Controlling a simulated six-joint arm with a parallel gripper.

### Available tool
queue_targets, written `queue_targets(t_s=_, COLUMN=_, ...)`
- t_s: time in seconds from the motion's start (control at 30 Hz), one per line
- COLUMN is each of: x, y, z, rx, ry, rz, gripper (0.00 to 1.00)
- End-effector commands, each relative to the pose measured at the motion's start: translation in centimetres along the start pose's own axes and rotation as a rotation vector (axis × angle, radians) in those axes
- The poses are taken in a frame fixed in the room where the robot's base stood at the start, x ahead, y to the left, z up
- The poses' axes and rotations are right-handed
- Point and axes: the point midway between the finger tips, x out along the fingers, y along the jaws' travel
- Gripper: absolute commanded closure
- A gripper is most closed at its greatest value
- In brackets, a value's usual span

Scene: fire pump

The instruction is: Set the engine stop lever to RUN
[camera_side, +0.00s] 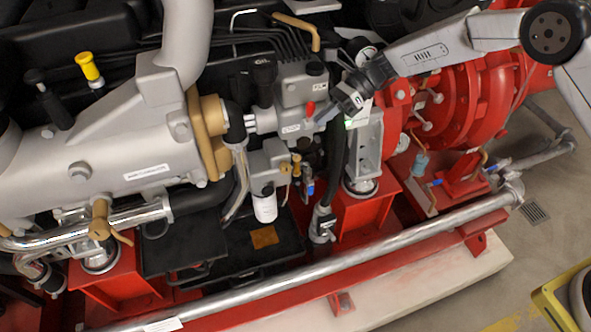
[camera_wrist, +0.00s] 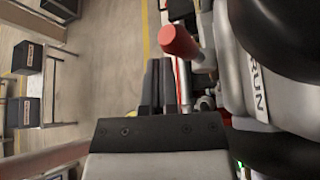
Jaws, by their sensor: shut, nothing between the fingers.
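The engine stop lever has a red cylindrical knob (camera_side: 310,108) and stands on the grey housing in the side view. In the wrist view the red knob (camera_wrist: 180,41) is just beyond and right of my fingertips, on a pale metal stem. A white label reading RUN (camera_wrist: 260,91) is right of the lever in the wrist view. My gripper (camera_side: 323,116) is close beside the knob on its right in the side view. Its dark fingers (camera_wrist: 164,64) are together with nothing between them. I cannot tell whether they touch the lever.
The grey engine housing (camera_side: 303,88) and black hoses crowd the lever. A red pump casing (camera_side: 462,95) is to the right. A silver pipe (camera_side: 400,240) crosses the front. In the wrist view, open floor (camera_wrist: 110,50) and dark boxes (camera_wrist: 25,57) show at left.

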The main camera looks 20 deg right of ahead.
Motion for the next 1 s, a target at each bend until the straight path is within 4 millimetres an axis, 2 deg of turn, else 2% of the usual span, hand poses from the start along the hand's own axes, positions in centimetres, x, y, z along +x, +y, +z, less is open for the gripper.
queue_targets(t_s=0.27, x=0.3, y=0.3, z=-0.4, rx=0.001, ry=0.001, rz=0.001, gripper=1.0)
queue_targets(t_s=0.47, x=1.1, y=1.0, z=-1.8, rx=0.003, ry=0.0, rz=0.002, gripper=1.0)
queue_targets(t_s=0.9, x=3.6, y=0.8, z=-7.2, rx=0.003, ry=0.0, rz=0.0, gripper=1.0)
queue_targets(t_s=1.0, x=3.4, y=0.7, z=-8.6, rx=0.003, ry=0.0, rz=-0.002, gripper=1.0)
